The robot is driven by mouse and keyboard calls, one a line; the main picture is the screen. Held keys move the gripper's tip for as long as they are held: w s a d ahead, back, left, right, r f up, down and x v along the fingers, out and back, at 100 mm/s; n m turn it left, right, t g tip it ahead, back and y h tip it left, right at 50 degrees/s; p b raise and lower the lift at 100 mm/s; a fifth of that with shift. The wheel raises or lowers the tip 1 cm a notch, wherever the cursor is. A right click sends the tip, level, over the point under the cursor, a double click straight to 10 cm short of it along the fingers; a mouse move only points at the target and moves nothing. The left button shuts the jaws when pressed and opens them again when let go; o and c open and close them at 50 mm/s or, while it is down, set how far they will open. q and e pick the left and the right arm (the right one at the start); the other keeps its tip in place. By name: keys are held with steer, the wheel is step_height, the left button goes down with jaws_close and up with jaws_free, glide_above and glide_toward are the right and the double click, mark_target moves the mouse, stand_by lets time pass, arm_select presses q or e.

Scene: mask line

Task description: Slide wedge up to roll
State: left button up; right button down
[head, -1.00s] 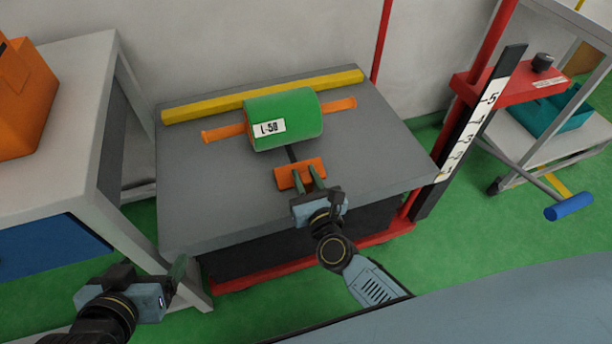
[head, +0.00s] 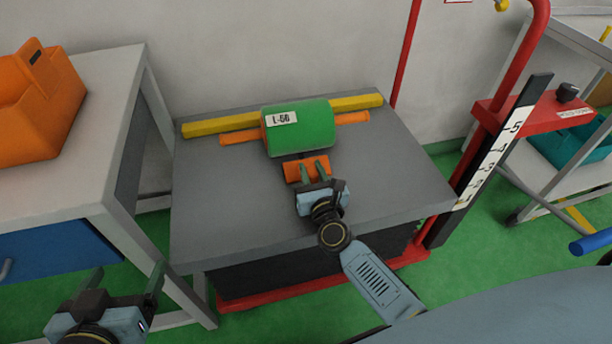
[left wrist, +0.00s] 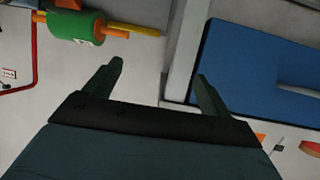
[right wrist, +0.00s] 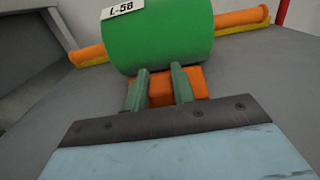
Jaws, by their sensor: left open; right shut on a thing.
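The green roll (head: 302,137) with its "L-50"-like label lies on the grey table top. An orange shaft (head: 240,137) sticks out of both its ends. The orange wedge (head: 292,173) is on the table at the roll's near side. My right gripper (head: 313,170) is shut on the wedge. In the right wrist view the wedge (right wrist: 162,90) sits between the fingers (right wrist: 160,72), close against the roll (right wrist: 165,40); I cannot tell if they touch. My left gripper (head: 123,279) is open and empty, low at the left. The roll also shows in the left wrist view (left wrist: 73,25).
A yellow bar (head: 215,125) runs along the table's back, behind the roll. A white bench (head: 85,160) with an orange bin (head: 38,112) stands at the left. A red post with a numbered scale (head: 495,155) stands at the right. The table's left and right front areas are clear.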

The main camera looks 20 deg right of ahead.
steer(key=c, duration=1.2)
jaws_free()
steer(key=shift+o, duration=0.2)
steer(key=shift+s, duration=0.4)
arm_select(q)
steer(key=s+a+f+g+y+p, duration=0.1)
steer(key=s+a+f+g, duration=0.1)
steer(key=s+f+g, duration=0.2)
steer(key=shift+s+a+f+p, duration=0.15)
steer(key=shift+f+p, duration=0.15)
steer(key=shift+f, duration=0.2)
arm_select(e)
steer(key=s, duration=0.4)
steer(key=s+a, duration=0.1)
steer(key=s, duration=0.7)
steer(key=shift+s+a, duration=0.25)
steer(key=shift+a, duration=0.1)
